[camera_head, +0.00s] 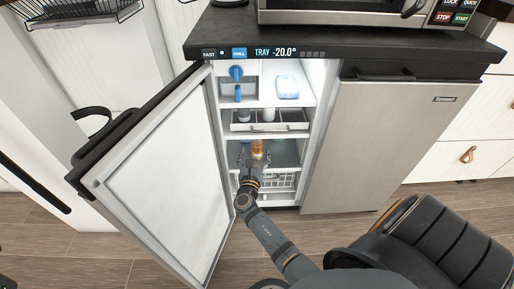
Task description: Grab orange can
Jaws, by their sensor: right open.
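The orange can (257,148) stands on a middle-lower shelf inside the open fridge compartment. It is small in the head view, and its lower part is hidden by my gripper. My right gripper (252,160) reaches into the compartment and is open. Its fingertips are right at the can; I cannot tell whether they touch it. My left gripper is not in view.
The open fridge door (160,185) stands close to the left of my right arm. A closed door (375,145) is on the right. A drawer (275,126) with items is above the can, and a wire basket (280,181) is below.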

